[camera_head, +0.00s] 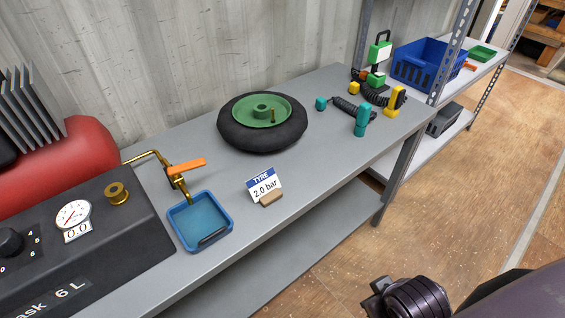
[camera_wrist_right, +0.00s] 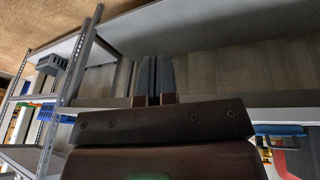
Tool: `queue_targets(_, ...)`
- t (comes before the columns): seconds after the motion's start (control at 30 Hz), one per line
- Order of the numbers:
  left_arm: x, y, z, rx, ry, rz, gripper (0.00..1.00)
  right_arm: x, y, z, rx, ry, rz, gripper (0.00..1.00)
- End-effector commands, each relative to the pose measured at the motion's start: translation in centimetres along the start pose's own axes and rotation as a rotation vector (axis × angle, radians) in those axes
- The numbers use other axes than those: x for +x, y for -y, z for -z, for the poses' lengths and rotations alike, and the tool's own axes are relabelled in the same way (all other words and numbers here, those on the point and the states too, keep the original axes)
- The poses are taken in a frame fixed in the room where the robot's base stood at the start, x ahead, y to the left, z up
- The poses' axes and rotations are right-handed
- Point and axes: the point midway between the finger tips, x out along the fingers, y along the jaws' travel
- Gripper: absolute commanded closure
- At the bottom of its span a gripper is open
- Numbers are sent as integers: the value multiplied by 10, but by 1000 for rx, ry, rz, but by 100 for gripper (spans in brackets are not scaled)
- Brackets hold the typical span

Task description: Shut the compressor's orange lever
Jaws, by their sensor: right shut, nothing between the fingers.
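The orange lever (camera_head: 187,167) sits on a brass valve (camera_head: 180,186) at the end of a bent brass pipe (camera_head: 146,155). It sticks out to the right, about level, above the blue tray's back edge. The compressor has a red tank (camera_head: 75,150) and a dark panel (camera_head: 130,235); its gauge (camera_head: 73,214) has a 0.0 label under it. My right gripper (camera_wrist_right: 154,62) is shut and empty in the right wrist view, with its fingers together and apart from the lever. In the head view, dark parts of my right arm show at the lower right. My left gripper is not in view.
On the grey bench (camera_head: 290,222) are a blue tray (camera_head: 229,212), a "TYRE 2.0 bar" card (camera_head: 263,185), a black tyre (camera_head: 240,140) on a green rim and several teal and yellow fittings. Shelving with a blue crate (camera_head: 428,66) stands at the right. The floor in front is clear.

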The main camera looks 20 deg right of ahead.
Motion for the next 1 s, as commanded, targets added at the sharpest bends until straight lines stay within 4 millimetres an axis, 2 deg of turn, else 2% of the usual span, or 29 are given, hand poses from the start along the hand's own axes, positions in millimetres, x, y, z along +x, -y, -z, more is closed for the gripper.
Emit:
queue_targets(0.27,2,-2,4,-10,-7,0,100,6,18,50,-172,-113,-116,100)
queue_targets(0.47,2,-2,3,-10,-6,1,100,10,43,105,-360,-275,-241,100)
queue_targets(0.57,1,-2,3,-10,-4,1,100,5,66,144,-501,-400,-334,100)
queue_targets(0.67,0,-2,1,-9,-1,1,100,-8,98,185,-674,-550,-454,100)
queue_targets(0.8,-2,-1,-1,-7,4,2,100,-36,151,232,-918,-765,-637,100)
queue_targets(0.9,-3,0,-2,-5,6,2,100,-55,184,251,-1056,-887,-751,100)
queue_targets(1.0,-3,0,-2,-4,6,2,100,-69,208,261,-1150,-970,-832,100)
